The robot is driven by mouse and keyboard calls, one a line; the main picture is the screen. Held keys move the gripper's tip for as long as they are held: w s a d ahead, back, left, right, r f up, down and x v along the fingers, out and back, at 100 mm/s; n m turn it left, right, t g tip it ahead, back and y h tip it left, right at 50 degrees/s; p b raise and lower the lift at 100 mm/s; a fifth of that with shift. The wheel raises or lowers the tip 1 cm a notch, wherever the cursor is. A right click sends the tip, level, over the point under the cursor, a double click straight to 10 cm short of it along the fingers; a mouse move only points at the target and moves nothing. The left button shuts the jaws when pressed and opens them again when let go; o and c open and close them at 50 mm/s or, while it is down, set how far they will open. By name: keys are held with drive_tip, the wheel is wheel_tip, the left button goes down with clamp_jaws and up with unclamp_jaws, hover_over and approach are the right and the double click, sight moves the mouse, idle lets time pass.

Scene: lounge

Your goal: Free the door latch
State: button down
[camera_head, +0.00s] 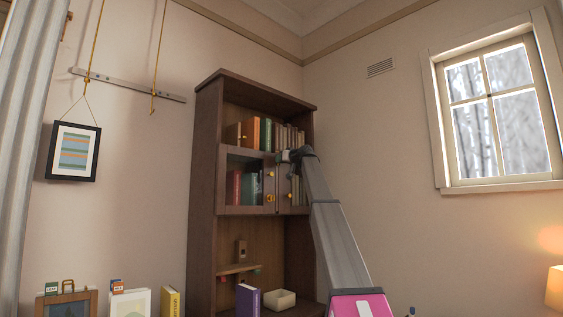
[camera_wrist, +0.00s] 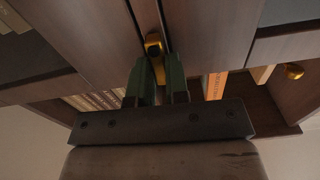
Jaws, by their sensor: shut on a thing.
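The wooden bookcase (camera_head: 205,200) has a pair of small doors at mid-height, the left one glazed (camera_head: 233,161). My gripper (camera_head: 285,157) is at the upper part of these doors, near where they meet. In the wrist view my gripper's two dark green fingers (camera_wrist: 157,88) are closed around a yellow door latch (camera_wrist: 154,46) at the seam between two wooden panels. The latch's upper end shows above the fingertips; its lower part is between the fingers.
Books (camera_head: 266,134) fill the shelf above. Below are a cream bowl (camera_head: 280,299) and purple book (camera_head: 247,300). A picture (camera_head: 74,151) hangs left.

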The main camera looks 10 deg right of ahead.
drive_tip(key=shift+a+n, duration=0.1)
drive_tip(key=shift+n, duration=0.3)
drive_tip(key=c, duration=1.1)
unclamp_jaws()
drive_tip(key=shift+s, duration=0.15)
drive_tip(key=v, duration=1)
drive_tip(key=shift+s+d, duration=0.2)
drive_tip(key=shift+d, duration=0.05)
